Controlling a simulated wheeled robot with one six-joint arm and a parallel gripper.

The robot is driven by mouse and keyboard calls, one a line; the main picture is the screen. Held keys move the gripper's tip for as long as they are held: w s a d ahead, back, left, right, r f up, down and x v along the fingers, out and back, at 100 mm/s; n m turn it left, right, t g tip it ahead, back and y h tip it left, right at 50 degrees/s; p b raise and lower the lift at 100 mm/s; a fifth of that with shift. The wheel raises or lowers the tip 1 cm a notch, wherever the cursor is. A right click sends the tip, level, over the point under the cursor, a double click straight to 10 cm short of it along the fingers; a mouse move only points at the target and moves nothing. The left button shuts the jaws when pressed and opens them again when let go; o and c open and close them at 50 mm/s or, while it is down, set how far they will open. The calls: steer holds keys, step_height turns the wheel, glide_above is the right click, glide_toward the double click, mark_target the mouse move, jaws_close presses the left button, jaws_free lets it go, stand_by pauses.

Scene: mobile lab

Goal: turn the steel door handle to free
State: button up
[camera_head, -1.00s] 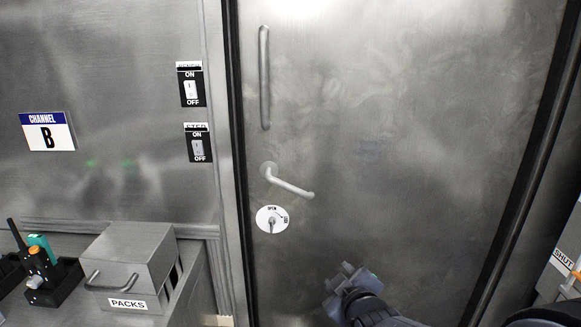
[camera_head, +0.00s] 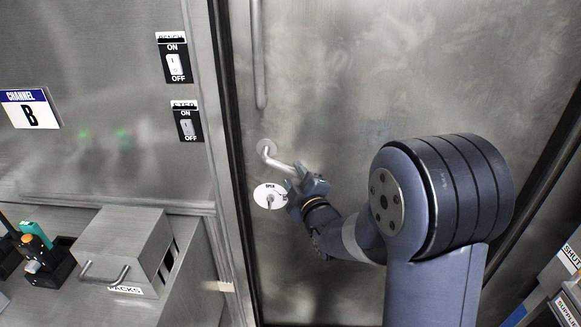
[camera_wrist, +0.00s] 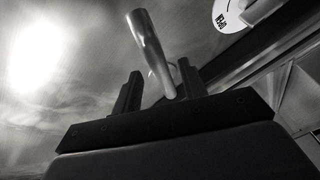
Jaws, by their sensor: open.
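The steel door handle (camera_head: 281,164) is a lever on the grey metal door (camera_head: 330,70), left of its middle. It slants down to the right from its round mount. My gripper (camera_head: 300,180) is at the free end of the lever. In the wrist view the lever (camera_wrist: 148,38) runs down between the two dark fingers of my gripper (camera_wrist: 158,74), which are open with a finger on each side. I cannot tell whether either finger touches it. My gripper hides the lever's tip in the head view.
A white round plate marked OPEN (camera_head: 269,196) sits just below the lever, close to my gripper. A vertical grab bar (camera_head: 259,55) is above. Two switches (camera_head: 174,62) are on the left wall. A PACKS box (camera_head: 125,250) stands at lower left.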

mark_target(292, 173)
steer(key=shift+x, duration=1.75)
steer(key=shift+c, duration=0.4)
jaws_close()
